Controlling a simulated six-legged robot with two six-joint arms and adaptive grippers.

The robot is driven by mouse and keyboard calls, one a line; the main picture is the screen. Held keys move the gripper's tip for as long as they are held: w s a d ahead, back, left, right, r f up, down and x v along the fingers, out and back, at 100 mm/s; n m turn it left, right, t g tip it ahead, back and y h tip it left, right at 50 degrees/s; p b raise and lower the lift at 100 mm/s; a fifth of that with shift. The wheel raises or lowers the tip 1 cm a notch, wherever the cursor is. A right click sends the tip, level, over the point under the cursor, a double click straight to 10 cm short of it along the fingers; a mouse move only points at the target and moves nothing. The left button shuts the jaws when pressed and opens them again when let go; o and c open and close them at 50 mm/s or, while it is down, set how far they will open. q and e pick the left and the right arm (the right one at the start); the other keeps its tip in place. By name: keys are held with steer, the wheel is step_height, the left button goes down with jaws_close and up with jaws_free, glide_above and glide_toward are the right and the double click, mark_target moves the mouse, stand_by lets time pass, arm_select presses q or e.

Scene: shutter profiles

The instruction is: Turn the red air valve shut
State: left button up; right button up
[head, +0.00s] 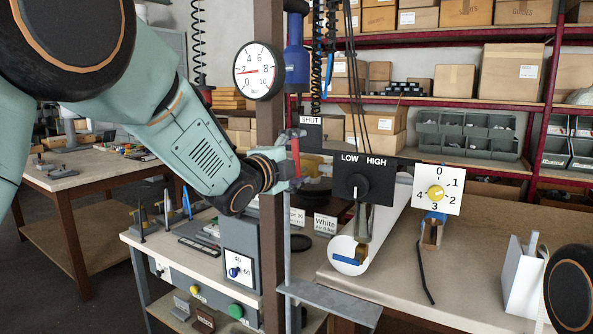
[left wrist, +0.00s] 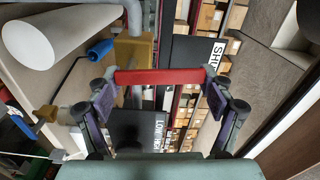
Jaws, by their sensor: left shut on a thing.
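The red air valve handle (head: 295,150) is on a grey upright pipe (head: 287,235) beside the brown post. A "SHUT" label (head: 310,120) is just above and to the right of it. My left gripper (head: 289,167) is at the handle and hides part of it. In the left wrist view the red handle (left wrist: 160,77) lies across between the two fingers of my left gripper (left wrist: 160,92), which is shut on it. The "SHUT" label (left wrist: 216,55) also shows there, right of the handle. The valve body is mostly hidden. My right gripper is out of view.
A round pressure gauge (head: 258,71) sits on the brown post (head: 271,120) above the valve. A black LOW/HIGH panel (head: 364,179) and a white dial with a yellow knob (head: 438,191) stand close on the right. A blue cylinder (head: 297,60) hangs above.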

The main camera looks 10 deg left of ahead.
arm_select(q)
steer(key=shift+s+d+m+b, duration=0.1)
steer(key=shift+d+m+b, duration=0.05)
steer(key=shift+m+b, duration=0.45)
steer(key=o, duration=1.6)
steer(key=v, duration=1.2)
